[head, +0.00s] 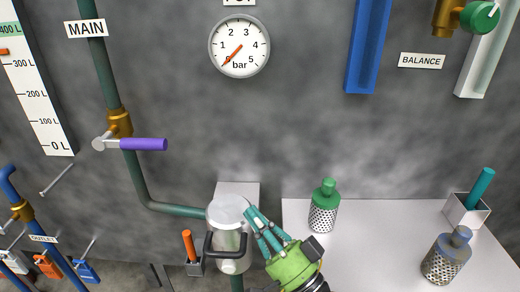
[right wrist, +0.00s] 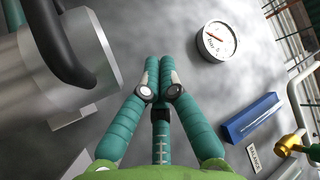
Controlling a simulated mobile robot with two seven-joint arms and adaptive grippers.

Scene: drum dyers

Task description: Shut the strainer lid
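The strainer (head: 232,262) is a pale upright cylinder at the lower middle of the head view, on the pipe run. Its round, whitish top (head: 229,209) faces up, and a black bar handle (head: 210,246) stands out at its front. I cannot tell whether the lid is fully seated. My right gripper (head: 251,213) is just right of the strainer's top, its teal fingers close to the rim; contact is unclear. In the right wrist view its fingertips (right wrist: 159,62) are together with nothing between them, and the grey strainer body (right wrist: 95,55) is at the left. My left gripper is out of view.
A purple-handled MAIN valve (head: 145,144) is on the green pipe at upper left. An orange-handled tool (head: 188,245) stands left of the strainer. A green-topped perforated basket (head: 323,207) and a blue-grey one (head: 447,258) stand on the white shelf (head: 375,230). A pressure gauge (head: 239,45) hangs above.

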